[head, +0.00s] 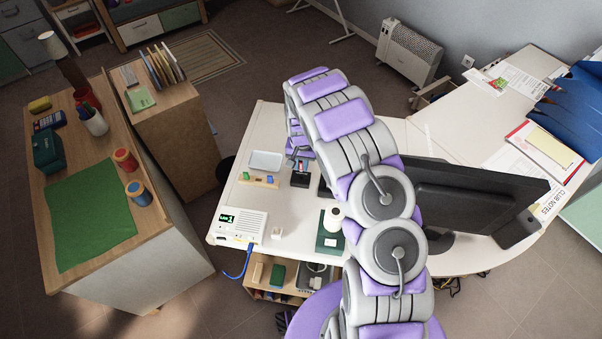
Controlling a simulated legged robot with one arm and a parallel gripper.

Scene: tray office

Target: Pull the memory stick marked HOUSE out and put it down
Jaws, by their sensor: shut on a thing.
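My arm reaches out over the white desk, and my gripper (300,164) is at its far end, low over the desk. It is small in the head view and partly hidden by my own arm. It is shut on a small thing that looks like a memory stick. A small dark block (300,180) is right below the gripper. I cannot tell whether the stick is still seated in it. The marking HOUSE is not readable. A wooden holder (259,181) with small green and blue pieces lies to the left of the gripper.
A pale tray (266,161) lies behind the holder. A white box (242,225) with a green display and blue cable stands at the desk's front left. A white roll (333,218) on a green base and a dark monitor (470,200) stand to the right. Bare desk lies between.

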